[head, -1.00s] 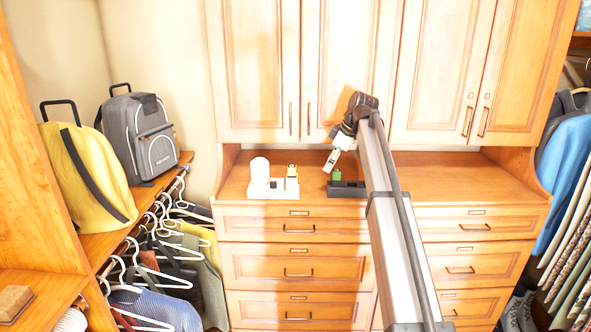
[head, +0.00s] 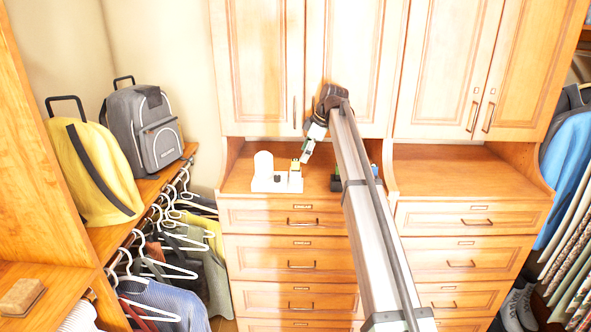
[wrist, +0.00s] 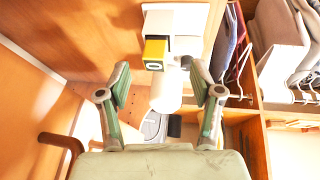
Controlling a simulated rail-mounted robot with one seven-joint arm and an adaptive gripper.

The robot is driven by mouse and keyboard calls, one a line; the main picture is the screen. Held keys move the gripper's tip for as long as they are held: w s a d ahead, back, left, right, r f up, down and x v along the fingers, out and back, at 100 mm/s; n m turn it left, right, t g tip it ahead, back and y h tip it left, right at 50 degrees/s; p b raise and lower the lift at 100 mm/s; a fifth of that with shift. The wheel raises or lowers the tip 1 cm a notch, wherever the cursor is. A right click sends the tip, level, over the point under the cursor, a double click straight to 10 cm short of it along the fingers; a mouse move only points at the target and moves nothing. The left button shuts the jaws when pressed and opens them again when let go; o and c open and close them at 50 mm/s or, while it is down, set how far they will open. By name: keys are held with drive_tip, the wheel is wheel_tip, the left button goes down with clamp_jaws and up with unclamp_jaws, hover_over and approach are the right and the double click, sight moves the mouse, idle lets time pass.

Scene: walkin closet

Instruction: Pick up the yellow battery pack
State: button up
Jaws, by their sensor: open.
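The yellow battery pack (head: 295,164) stands on the right part of a white charging base (head: 268,186) on the wooden counter. In the wrist view the battery pack (wrist: 156,49), with its dark end, is ahead of the fingers, near the centre line, and the white base (wrist: 196,16) lies behind it. My gripper (head: 304,158) is beside and slightly above the battery pack in the head view. Its two green-padded fingers (wrist: 159,84) are spread wide and hold nothing. The gap between fingers and pack is hard to judge.
A rounded white object (head: 263,163) stands on the left of the base, close to the battery pack. A dark holder (head: 336,184) to the right is partly hidden by my arm. Cabinet doors (head: 256,70) rise above the counter; its right part is clear.

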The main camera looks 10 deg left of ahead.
sight(296, 160)
drive_tip(key=shift+w+a, duration=0.25)
drive_tip(key=shift+a, duration=0.3)
drive_tip(key=p+x, duration=0.1)
drive_tip(key=x, duration=0.1)
drive_tip(key=p+x, duration=0.1)
drive_tip(key=x, duration=0.2)
drive_tip(key=shift+a, duration=0.35)
clamp_jaws()
